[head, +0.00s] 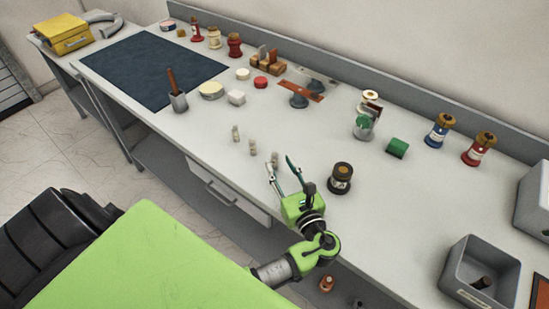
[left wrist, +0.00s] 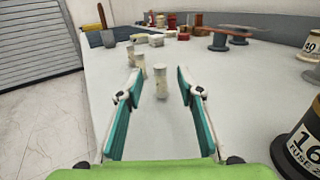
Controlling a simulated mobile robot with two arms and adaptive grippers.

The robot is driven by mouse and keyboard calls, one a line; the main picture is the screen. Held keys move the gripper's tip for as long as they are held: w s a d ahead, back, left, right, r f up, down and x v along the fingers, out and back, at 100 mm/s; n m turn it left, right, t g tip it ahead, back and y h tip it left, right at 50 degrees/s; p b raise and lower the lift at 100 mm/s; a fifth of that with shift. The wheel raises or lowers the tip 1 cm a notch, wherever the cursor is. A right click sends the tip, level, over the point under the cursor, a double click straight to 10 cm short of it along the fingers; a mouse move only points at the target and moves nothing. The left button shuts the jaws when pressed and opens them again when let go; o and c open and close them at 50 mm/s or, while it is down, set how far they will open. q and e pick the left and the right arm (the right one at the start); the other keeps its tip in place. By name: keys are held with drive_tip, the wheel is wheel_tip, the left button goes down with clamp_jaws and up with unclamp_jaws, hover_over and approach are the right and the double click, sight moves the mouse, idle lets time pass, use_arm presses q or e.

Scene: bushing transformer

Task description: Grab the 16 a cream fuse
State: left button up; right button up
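Several small cream fuses stand upright in a row near the front edge of the bench. The nearest fuse (head: 275,159) shows in the left wrist view (left wrist: 161,81) between and beyond the fingers. The middle fuse (head: 252,147) and far fuse (head: 236,133) stand behind it, also in the left wrist view (left wrist: 140,66) (left wrist: 130,54). Their ratings are too small to read. My left gripper (head: 279,165) is open, its teal fingers (left wrist: 152,105) apart on either side of the nearest fuse's line, holding nothing. My right gripper is not in view.
A black tin (head: 340,178) marked 16 stands close right of my left gripper. A grey bin (head: 482,270) sits front right.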

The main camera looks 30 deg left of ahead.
sight(275, 154)
use_arm(q)
drive_tip(key=p+x, duration=0.1)
drive_tip(key=x, duration=0.4)
drive_tip(key=shift+c, duration=0.3)
clamp_jaws()
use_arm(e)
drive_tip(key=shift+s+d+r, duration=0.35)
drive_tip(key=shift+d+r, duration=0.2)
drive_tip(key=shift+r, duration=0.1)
use_arm(q)
drive_tip(key=shift+r, duration=0.1)
